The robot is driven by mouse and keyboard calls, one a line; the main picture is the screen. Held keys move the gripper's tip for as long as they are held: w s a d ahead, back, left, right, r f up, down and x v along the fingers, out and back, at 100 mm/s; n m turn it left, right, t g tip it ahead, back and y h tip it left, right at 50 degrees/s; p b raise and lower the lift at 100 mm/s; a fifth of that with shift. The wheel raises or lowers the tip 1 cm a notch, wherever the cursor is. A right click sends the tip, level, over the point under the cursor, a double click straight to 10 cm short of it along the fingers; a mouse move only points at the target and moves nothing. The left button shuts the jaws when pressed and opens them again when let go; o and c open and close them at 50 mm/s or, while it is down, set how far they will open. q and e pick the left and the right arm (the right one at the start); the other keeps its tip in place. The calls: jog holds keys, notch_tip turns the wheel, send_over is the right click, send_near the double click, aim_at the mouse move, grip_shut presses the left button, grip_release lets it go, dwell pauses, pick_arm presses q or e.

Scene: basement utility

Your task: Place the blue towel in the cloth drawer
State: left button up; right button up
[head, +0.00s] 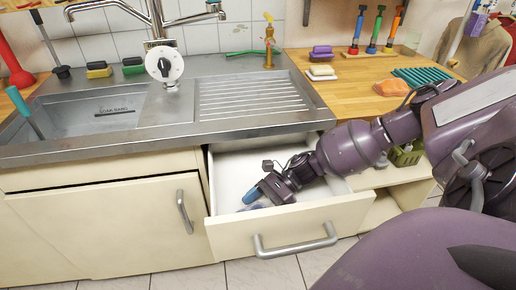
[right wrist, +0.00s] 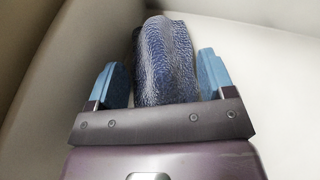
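The blue towel (right wrist: 165,60), dark blue with a ribbed texture, is in the right wrist view between the two blue fingers of my right gripper (right wrist: 165,85). The fingers stand wide apart on either side of it, and it extends past their tips. In the head view my right gripper (head: 256,195) is down inside the open cloth drawer (head: 233,172), near its left side. A bit of the towel shows by the fingertips, low in the drawer; my gripper hides most of it. My left gripper is in neither view.
The drawer is pulled out under the steel sink counter (head: 180,130), its handle (head: 295,243) at the front. A closed cupboard door (head: 110,225) is to its left, open shelving (head: 385,205) to its right. Sponges, a soap bottle (head: 269,45) and brushes stand on the counters.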

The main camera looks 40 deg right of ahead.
jog(key=shift+o, duration=0.6)
jog(key=shift+r, duration=0.25)
jog(key=p+v, duration=0.1)
jog(key=v, duration=0.9)
jog(key=shift+d+r, duration=0.1)
jog(key=shift+d, duration=0.3)
jog(key=shift+s+d+r, duration=0.15)
jog(key=shift+d+r, duration=0.1)
jog(key=shift+d, duration=0.3)
